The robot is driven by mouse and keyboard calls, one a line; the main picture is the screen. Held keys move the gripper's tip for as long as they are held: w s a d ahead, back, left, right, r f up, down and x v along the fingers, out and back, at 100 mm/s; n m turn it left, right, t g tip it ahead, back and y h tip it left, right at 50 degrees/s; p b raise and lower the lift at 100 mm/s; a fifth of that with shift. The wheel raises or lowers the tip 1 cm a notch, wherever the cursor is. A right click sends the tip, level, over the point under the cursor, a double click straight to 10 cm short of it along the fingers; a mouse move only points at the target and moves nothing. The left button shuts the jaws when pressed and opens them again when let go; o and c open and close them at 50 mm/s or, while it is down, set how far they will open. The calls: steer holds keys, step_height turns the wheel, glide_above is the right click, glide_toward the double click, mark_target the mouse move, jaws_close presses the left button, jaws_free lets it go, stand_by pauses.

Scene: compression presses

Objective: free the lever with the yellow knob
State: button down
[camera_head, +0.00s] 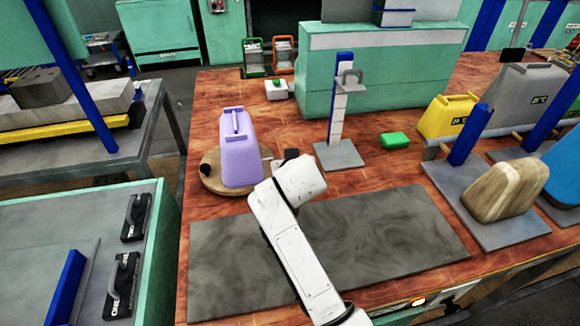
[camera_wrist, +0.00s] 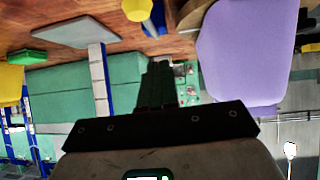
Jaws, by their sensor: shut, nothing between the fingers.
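A yellow knob (camera_wrist: 137,8) shows at the top edge of the wrist view, beside a small blue part (camera_wrist: 158,18). In the head view I cannot make out this knob; my arm covers that area. A purple block (camera_head: 238,150) stands on a round wooden base (camera_head: 212,182) left of my arm; the purple block also shows in the wrist view (camera_wrist: 245,50), right of my fingers. My gripper (camera_wrist: 158,66) is shut and empty, apart from the knob. In the head view the gripper is mostly hidden behind my white wrist. How the lever is held cannot be seen.
A grey stand with a white column (camera_head: 337,115) and a green block (camera_head: 394,140) stand behind my arm. A wooden block (camera_head: 506,190), a yellow block (camera_head: 447,114) and blue posts (camera_head: 469,135) crowd the right.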

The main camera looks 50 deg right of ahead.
steer(key=v, duration=0.9)
steer(key=shift+r, duration=0.1)
